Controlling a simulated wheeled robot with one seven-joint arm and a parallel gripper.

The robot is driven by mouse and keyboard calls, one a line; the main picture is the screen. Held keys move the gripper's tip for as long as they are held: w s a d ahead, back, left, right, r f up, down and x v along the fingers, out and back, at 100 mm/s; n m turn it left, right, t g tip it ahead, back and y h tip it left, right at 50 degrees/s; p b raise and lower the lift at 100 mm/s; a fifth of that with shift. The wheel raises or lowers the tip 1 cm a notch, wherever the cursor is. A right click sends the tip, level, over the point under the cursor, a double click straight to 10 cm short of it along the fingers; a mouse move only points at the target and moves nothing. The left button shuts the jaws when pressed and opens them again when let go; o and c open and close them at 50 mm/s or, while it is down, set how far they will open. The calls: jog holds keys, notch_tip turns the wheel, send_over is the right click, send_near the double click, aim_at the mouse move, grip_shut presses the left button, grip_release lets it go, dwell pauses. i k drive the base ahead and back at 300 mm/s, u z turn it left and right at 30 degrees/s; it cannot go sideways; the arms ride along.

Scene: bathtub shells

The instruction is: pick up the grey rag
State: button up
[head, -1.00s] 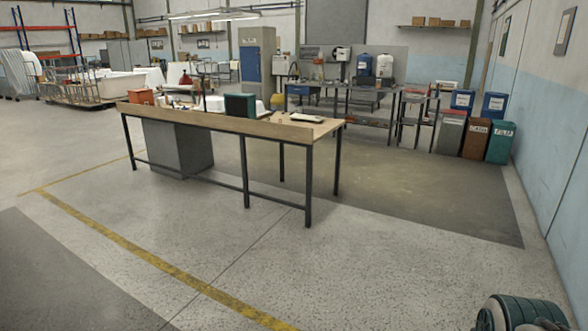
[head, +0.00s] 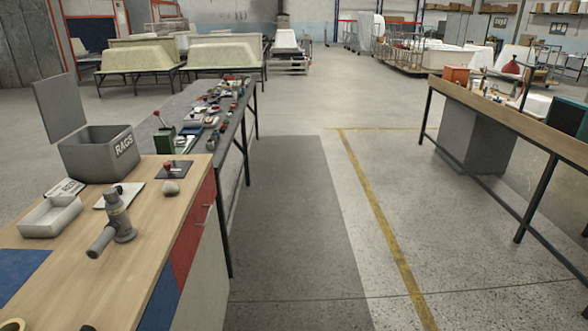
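A small crumpled grey lump (head: 171,188) lies on the wooden bench top (head: 150,240) at the left, near its right edge. It may be the grey rag, but it is too small to be sure. A grey bin labelled RAGS (head: 97,152) stands behind it with its lid raised; I cannot see what is inside. My gripper is not in view.
A grey power tool (head: 116,222) and an open box (head: 50,216) share the bench top. A cluttered dark table (head: 190,105) stands behind it. A clear floor aisle (head: 295,220) runs between these and another workbench (head: 515,115) at right.

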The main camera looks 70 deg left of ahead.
aim_at(168, 186)
jog(key=u, duration=2.65)
jog(key=i, duration=3.25)
jog(key=u, duration=1.1)
